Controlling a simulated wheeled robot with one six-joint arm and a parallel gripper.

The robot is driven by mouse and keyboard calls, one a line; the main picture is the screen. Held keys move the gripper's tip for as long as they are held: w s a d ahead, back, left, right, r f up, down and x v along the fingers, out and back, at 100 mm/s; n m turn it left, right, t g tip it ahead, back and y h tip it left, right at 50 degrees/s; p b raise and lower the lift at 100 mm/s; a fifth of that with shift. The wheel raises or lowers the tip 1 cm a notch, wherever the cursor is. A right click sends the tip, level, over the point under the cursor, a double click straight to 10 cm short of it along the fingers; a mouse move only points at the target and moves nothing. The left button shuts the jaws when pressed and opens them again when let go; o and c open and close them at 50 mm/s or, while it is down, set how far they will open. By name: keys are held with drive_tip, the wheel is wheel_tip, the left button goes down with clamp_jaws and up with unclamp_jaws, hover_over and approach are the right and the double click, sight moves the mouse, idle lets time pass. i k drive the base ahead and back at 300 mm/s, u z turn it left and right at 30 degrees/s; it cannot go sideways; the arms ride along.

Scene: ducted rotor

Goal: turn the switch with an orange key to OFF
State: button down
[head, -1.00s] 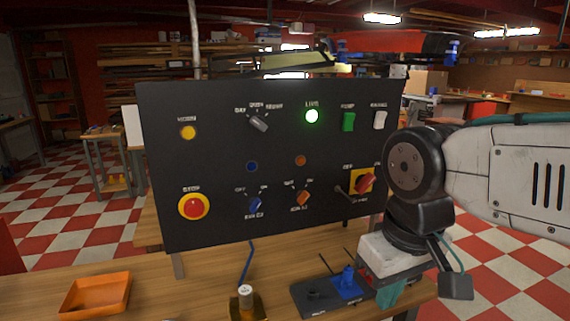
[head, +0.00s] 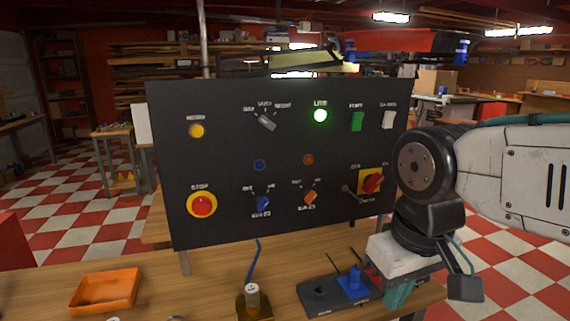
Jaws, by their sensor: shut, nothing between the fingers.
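The switch with an orange key (head: 310,197) is on the lower middle of the black panel (head: 220,112), right of a similar switch with a blue key (head: 262,204). Its key leans up to the right, towards the right-hand one of two small labels above it; the lettering is too small to read surely. My gripper (head: 397,294) is low at the right, under my wrist, in front of the panel's lower right corner. It is shut and empty, apart from the orange key. Its fingertips are hard to make out.
A red-on-yellow rotary switch (head: 373,182) is close to my arm. An orange tray (head: 105,291) and a blue-topped fixture (head: 354,284) are on the bench below.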

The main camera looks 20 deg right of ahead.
sight(309, 195)
drive_tip(key=u, duration=0.95)
drive_tip(key=k, duration=0.35)
drive_tip(key=z, duration=1)
